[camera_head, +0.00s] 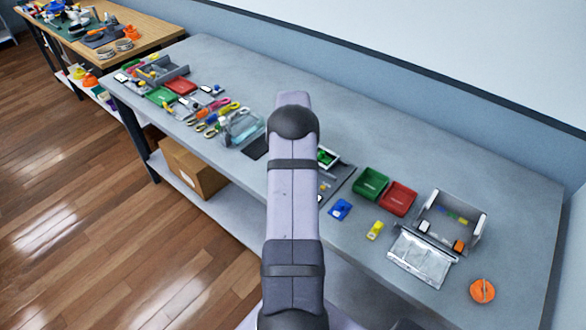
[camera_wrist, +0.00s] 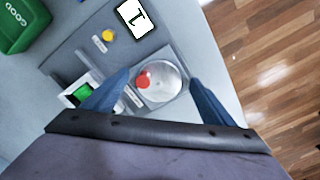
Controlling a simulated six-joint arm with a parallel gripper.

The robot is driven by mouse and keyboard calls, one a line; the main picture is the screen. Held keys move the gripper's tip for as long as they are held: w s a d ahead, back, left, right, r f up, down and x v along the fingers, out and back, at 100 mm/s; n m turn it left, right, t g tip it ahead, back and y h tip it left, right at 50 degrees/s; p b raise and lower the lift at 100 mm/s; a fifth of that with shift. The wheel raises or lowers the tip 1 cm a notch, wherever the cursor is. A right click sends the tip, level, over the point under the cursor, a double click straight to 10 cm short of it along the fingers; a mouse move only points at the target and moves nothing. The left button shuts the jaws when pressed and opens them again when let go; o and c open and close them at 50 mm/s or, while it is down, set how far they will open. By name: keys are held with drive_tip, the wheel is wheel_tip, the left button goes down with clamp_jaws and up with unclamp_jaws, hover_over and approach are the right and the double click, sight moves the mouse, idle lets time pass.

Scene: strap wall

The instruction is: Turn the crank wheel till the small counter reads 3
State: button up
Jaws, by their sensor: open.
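The crank wheel (camera_wrist: 163,84), a silver disc with a red knob (camera_wrist: 144,80) at its left, sits on a grey panel in the wrist view. My gripper (camera_wrist: 159,77) is open, its two blue fingers apart on either side of the wheel in the picture. I cannot tell how high they are above it or whether they touch it. A white plate (camera_wrist: 135,18) at the top carries a black figure that looks like a turned 1. It may be the counter, but I cannot tell. In the head view my arm hides the wheel and my gripper.
On the panel are a yellow button (camera_wrist: 108,36) and a white-framed block with a green face (camera_wrist: 83,91). A green bin (camera_head: 370,184), a red bin (camera_head: 397,199) and an open grey box (camera_head: 447,222) stand to the right. An orange round object (camera_head: 482,291) lies near the table's right end.

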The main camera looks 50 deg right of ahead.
drive_tip(key=shift+f, duration=0.25)
drive_tip(key=c, duration=1)
drive_tip(key=m+b, duration=0.1)
drive_tip(key=m, duration=0.3)
drive_tip(key=shift+w+a+b, duration=0.1)
drive_tip(key=shift+w+b, duration=0.1)
drive_tip(key=shift+b, duration=0.1)
drive_tip(key=m+b, duration=0.1)
drive_tip(key=m, duration=0.4)
drive_tip(key=shift+w, duration=0.2)
